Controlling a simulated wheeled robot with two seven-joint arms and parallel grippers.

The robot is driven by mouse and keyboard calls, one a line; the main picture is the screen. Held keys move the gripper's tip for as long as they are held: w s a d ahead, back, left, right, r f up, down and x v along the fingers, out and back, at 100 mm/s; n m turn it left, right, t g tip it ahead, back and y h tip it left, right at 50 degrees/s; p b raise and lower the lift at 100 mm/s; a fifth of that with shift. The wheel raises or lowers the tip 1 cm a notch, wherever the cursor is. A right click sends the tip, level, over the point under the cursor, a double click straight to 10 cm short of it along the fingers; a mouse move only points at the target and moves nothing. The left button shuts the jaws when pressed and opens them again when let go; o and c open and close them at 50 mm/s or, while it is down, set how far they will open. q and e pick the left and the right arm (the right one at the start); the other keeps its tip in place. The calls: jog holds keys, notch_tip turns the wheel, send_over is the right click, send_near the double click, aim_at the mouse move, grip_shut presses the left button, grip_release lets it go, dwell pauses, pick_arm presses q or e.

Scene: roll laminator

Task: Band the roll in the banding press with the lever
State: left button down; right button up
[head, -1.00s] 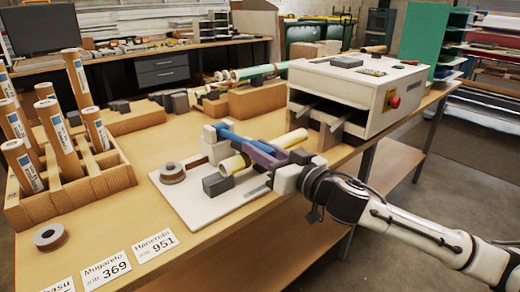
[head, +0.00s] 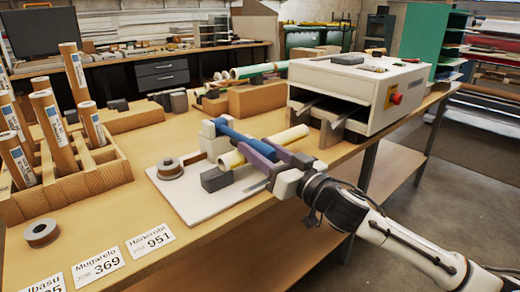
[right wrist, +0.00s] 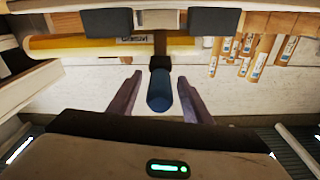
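The banding press has a white base plate (head: 200,206) on the bench and a blue lever (head: 232,134) pointing toward my right gripper. A yellow roll (head: 285,137) lies across the press beside the lever; in the right wrist view the roll (right wrist: 70,43) lies beyond the lever's end and bears a label. My right gripper (head: 268,150) has its purple fingers at the lever's near end. In the right wrist view the lever's blue end (right wrist: 160,92) is between the two fingers, with gaps on both sides, so the gripper is open. My left gripper is not in view.
Grey blocks (head: 215,180) stand on the press. A tape reel (head: 170,169) sits at its left corner, another (head: 42,233) on the bench. A wooden rack (head: 75,185) holds several brown rolls at left. The white laminator (head: 345,85) stands behind right. Numbered cards (head: 98,267) lie in front.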

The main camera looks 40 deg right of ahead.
jog(key=shift+s, duration=0.15)
jog(key=shift+s+f, duration=0.1)
jog(key=shift+s, duration=0.2)
jog(key=s, duration=0.9)
jog(key=shift+s+d+f, duration=0.2)
jog(key=shift+d+f, duration=0.15)
